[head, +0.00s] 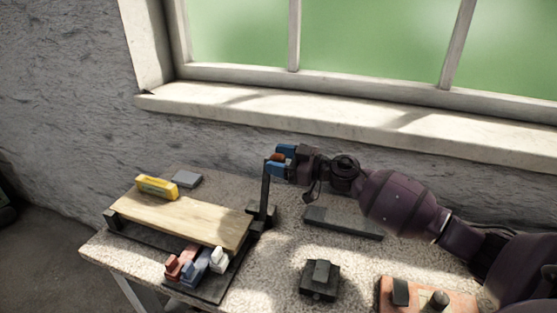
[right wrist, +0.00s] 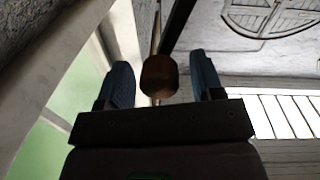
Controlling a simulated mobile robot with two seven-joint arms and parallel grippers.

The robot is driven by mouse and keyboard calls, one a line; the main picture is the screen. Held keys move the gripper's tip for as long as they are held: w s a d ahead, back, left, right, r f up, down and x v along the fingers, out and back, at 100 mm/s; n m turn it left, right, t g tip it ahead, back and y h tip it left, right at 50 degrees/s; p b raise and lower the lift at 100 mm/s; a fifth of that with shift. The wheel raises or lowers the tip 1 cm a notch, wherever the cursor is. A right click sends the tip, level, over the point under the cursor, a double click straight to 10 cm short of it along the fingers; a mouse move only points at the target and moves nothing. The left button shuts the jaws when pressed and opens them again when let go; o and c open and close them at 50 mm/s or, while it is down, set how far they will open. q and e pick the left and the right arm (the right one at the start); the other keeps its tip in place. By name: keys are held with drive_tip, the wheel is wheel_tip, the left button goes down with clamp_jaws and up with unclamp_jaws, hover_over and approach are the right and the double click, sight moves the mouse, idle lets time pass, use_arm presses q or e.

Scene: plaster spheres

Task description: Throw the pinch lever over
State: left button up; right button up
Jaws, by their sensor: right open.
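The pinch lever (head: 265,195) is a dark upright arm at the right end of a low bench fixture with a wooden board (head: 180,212). Its round brown knob (right wrist: 159,76) sits at the top end. My right gripper (head: 277,160) comes in from the right at knob height, with its blue fingers open. In the right wrist view the knob lies between the two fingers, with a visible gap on each side. In the head view the fingers partly hide the knob. My left gripper is not in view.
A yellow block (head: 156,187) stands at the board's back edge, with a grey block (head: 186,178) behind. Red, blue and white (head: 219,261) pieces sit in front. A dark flat bar (head: 343,222), a small dark device (head: 320,279) and an orange block (head: 425,297) lie right. The window sill (head: 330,118) runs behind.

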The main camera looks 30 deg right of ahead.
clamp_jaws()
idle(0.4)
drive_tip(key=shift+w, duration=0.1)
drive_tip(key=shift+w+d+m+p, duration=0.3)
drive_tip(key=shift+d+m+p, duration=0.1)
drive_tip(key=w+d+f+m, duration=0.5)
drive_tip(key=d+f+m, duration=0.1)
drive_tip(key=f+m, duration=0.1)
drive_tip(key=shift+w+d+f+p, duration=0.3)
drive_tip(key=shift+f+p, duration=0.05)
drive_tip(key=shift+f, duration=0.2)
